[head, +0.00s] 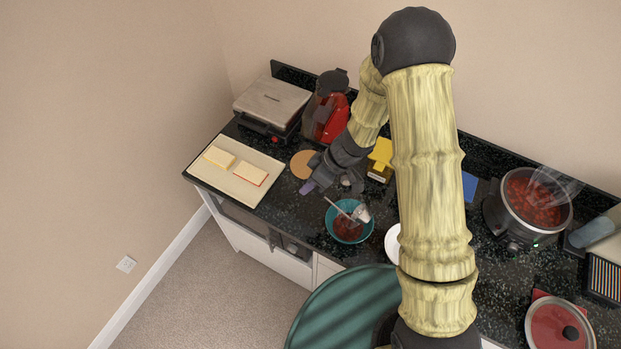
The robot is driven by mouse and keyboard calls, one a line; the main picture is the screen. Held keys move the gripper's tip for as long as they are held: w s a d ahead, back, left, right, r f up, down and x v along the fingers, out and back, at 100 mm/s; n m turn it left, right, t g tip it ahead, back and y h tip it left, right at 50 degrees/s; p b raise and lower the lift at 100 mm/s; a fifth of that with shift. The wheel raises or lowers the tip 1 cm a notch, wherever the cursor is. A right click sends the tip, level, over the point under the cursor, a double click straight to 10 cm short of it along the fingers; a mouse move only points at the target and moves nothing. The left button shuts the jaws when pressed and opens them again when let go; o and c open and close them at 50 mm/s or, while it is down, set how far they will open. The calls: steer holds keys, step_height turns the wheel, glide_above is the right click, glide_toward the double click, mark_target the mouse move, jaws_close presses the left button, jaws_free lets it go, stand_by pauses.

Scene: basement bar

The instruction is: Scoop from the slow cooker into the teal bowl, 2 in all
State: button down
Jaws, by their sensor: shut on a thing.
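The teal bowl (330,228) sits on the dark counter near its front edge, with red food inside. My gripper (328,187) is just behind the bowl, shut on the handle of a metal ladle (361,213). The ladle's head is over the right part of the bowl; I cannot tell whether it touches the bowl or holds food. The grip point is small and partly hidden by my gripper. The slow cooker (494,215) stands at the right, open, with red chunky food inside and a green light on its front.
A cutting board (215,180) with two yellow slabs, a grill press (270,103) and a red appliance (330,115) stand at the left. A white plate (393,243) is partly hidden by my arm. A round lid (558,326) lies at the front right. A yellow item (381,155) stands behind the bowl.

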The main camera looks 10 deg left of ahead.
steer(key=shift+w+a+f+h+p, duration=0.2)
steer(key=shift+a+f+h+p, duration=0.45)
steer(key=shift+p, duration=1.65)
step_height(320, 180, down, 9)
steer(key=w+a+m+g+h, duration=0.1)
steer(key=a+g+h, duration=0.1)
steer(key=h, duration=0.3)
steer(key=shift+a, duration=0.15)
stand_by(0.6)
